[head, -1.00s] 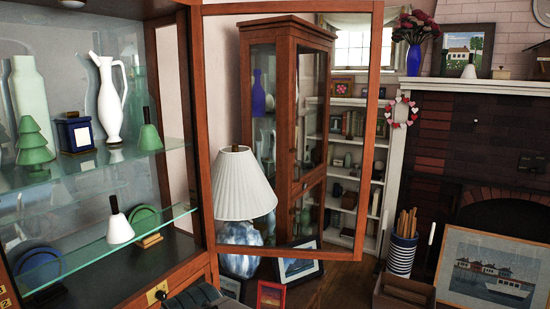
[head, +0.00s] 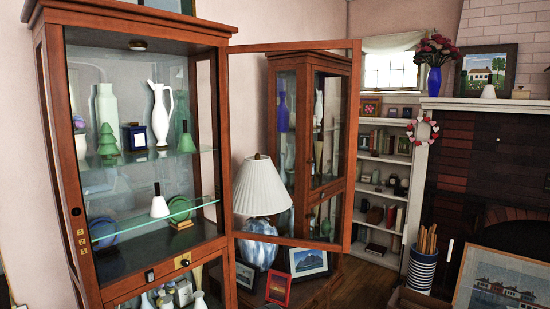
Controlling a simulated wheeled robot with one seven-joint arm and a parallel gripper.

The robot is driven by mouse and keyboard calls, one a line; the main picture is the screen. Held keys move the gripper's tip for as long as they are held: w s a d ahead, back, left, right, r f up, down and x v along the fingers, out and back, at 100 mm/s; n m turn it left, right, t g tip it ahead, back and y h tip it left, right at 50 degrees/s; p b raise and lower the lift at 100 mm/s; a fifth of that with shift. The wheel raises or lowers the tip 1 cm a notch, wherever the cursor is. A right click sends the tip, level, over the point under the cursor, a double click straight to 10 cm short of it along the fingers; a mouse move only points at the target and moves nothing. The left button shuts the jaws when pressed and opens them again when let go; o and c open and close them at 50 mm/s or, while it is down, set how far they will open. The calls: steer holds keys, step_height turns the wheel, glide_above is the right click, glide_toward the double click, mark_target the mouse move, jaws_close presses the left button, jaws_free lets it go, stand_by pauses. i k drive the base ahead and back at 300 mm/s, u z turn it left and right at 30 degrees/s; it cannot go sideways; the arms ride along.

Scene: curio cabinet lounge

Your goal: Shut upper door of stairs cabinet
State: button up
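A tall wooden cabinet (head: 225,215) with glass panes stands at the left in the head view. Its glazed upper door (head: 352,150) is hinged on the cabinet's right side and stands wide open, swung out to the right. The open upper compartment shows glass shelves (head: 150,155) with vases, a green tree figure and bells. Small brass numbers mark the left post. I cannot tell from the picture whether this is the stairs cabinet. My gripper is not in view.
A second glazed cabinet (head: 303,60) shows behind and through the open door. A white-shaded lamp (head: 262,187) and picture frames (head: 308,262) stand behind the door's lower part. A striped holder with sticks (head: 421,270) and a fireplace (head: 475,170) are at the right.

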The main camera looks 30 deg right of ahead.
mark_target(356, 45)
steer(key=z, duration=1.9)
steer(key=i, duration=3.9)
steer(key=u, duration=4.1)
